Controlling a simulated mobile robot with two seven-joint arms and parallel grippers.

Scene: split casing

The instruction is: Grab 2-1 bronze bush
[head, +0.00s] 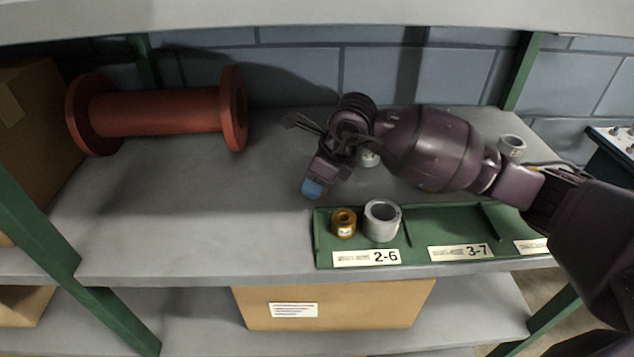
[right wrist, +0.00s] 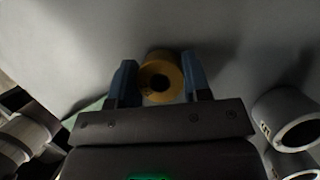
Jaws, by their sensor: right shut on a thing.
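A bronze bush (right wrist: 160,80) sits between the blue fingertips of my right gripper (right wrist: 158,84) in the right wrist view, its hole facing the camera. The gripper is shut on it; no readable label shows on it. In the head view my right gripper (head: 314,188) is over the shelf, just behind the left end of the green tray (head: 440,225); the held bush is hidden there. Another bronze bush (head: 344,223) stands in the tray's left compartment, above the label 2-6. My left gripper is not in view.
A large grey bush (head: 382,222) stands beside the bronze one in the tray. Other grey bushes stand on the shelf (head: 200,210), one at right (head: 512,147), one partly behind my arm (head: 369,158). A red spool (head: 155,112) lies at back left. The shelf's left front is clear.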

